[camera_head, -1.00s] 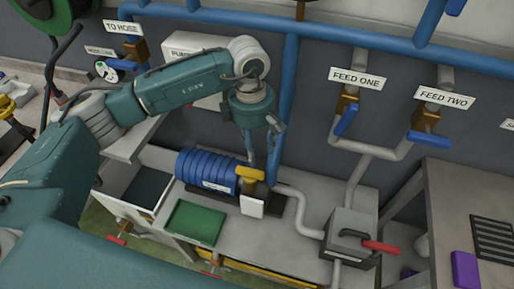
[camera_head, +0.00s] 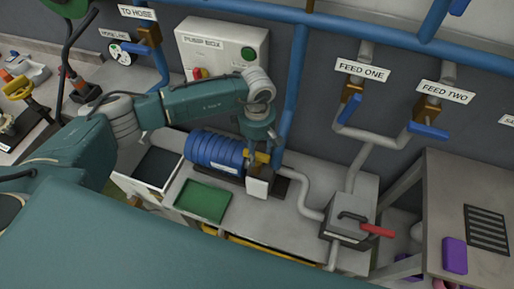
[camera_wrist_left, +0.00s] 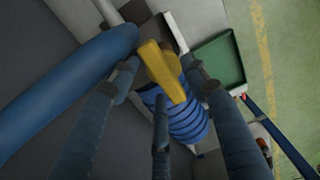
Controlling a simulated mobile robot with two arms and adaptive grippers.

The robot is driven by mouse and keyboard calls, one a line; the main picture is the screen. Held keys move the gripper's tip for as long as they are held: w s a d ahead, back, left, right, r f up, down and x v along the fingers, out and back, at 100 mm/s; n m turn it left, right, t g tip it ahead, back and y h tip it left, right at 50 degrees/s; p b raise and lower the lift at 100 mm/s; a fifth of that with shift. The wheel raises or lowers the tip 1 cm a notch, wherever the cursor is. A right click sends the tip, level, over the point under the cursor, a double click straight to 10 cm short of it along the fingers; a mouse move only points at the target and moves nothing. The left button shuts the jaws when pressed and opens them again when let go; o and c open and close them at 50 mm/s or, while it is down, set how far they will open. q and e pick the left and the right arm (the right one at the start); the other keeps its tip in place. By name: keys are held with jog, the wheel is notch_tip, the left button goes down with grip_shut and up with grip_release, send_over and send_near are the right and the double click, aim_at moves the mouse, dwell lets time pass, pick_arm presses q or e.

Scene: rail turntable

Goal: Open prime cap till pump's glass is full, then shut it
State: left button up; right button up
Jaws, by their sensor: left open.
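The blue ribbed pump (camera_head: 213,151) sits on the grey bench, and its ribs also show in the left wrist view (camera_wrist_left: 186,123). The yellow prime cap (camera_head: 262,157) is at the pump's right end; in the left wrist view it is a yellow bar (camera_wrist_left: 162,70). A pale, box-like part (camera_head: 257,188) below it may be the glass; I cannot see a level in it. My left gripper (camera_head: 264,152) is open, right over the cap. In the left wrist view its fingers (camera_wrist_left: 160,85) are spread around the bar; contact is unclear. My right gripper is not in view.
A green tray (camera_head: 203,201) lies in front of the pump. A blue vertical pipe (camera_head: 292,95) stands close behind the gripper. A grey valve box with a red handle (camera_head: 378,230) is to the right. The pump box (camera_head: 222,50) hangs on the wall behind.

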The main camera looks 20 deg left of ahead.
pick_arm(q)
jog(key=c, duration=0.4)
grip_shut()
jog(key=shift+w, duration=0.1)
jog(key=shift+n+b, duration=0.4)
jog(key=shift+b, duration=0.05)
jog(key=n+b, duration=0.3)
jog(key=n, duration=0.1)
jog(key=shift+a+f+n+b, duration=0.1)
jog(key=shift+a+n+b, duration=0.05)
jog(key=shift+n+b, duration=0.2)
jog(key=n+b, duration=0.3)
jog(key=n, duration=0.2)
jog(key=shift+a+n, duration=0.15)
jog(key=shift+n, duration=0.2)
jog(key=shift+s+n+b, duration=0.2)
jog(key=shift+n+b, duration=0.9)
jog(key=shift+n, duration=1.2)
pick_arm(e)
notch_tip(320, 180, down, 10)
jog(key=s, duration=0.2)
pick_arm(q)
jog(key=shift+r, duration=0.2)
